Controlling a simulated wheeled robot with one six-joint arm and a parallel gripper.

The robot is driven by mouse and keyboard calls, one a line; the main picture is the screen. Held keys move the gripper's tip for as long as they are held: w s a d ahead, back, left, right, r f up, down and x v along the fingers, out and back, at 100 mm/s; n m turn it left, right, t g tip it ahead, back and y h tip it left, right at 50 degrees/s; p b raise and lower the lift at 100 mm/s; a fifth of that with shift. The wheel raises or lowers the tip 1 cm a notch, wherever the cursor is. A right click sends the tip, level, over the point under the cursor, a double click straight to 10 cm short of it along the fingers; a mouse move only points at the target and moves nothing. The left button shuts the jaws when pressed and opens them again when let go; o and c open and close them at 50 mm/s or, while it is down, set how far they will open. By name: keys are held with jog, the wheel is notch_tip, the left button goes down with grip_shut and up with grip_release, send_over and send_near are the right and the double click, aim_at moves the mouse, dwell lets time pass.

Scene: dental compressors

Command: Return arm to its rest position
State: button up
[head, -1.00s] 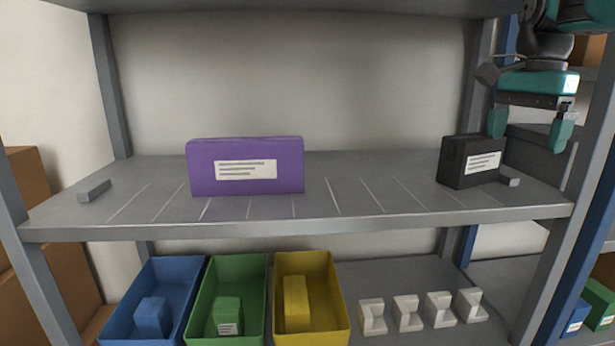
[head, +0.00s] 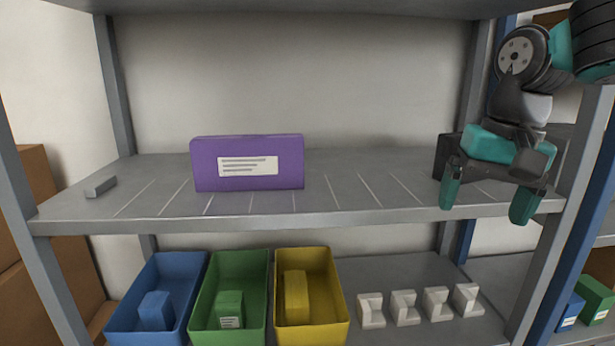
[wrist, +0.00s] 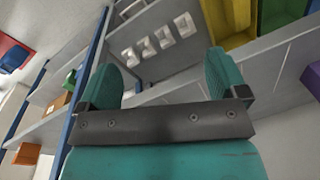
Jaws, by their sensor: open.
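My gripper (head: 488,199) is at the right of the head view, in front of the right end of the upper shelf (head: 340,198). Its two teal fingers are spread and nothing is between them. In the wrist view my gripper (wrist: 165,90) is also open and empty, with shelf surfaces beyond it. A black box (head: 446,157) on the shelf is mostly hidden behind my gripper. A purple box (head: 248,163) with a white label stands upright left of centre on the same shelf.
Blue (head: 118,318), green (head: 203,318) and yellow (head: 282,322) bins, each holding a block, stand on the lower shelf. Several white angled blocks (head: 404,308) sit right of them. Grey posts (head: 475,90) frame the right side. The middle of the upper shelf is clear.

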jog(key=s+a+f+n+y, duration=0.1)
jog(key=s+a+f+n, duration=0.35)
jog(key=s, duration=0.35)
jog(key=s+a+f+n+y, duration=0.2)
jog(key=s+a+f+n, duration=0.25)
jog(key=s, duration=0.35)
notch_tip(320, 180, up, 21)
jog(key=p, duration=2)
jog(key=shift+s+d+n+g, duration=0.2)
jog(key=shift+s+n+g, duration=0.1)
jog(key=shift+s+n, duration=0.1)
jog(key=shift+f, duration=0.1)
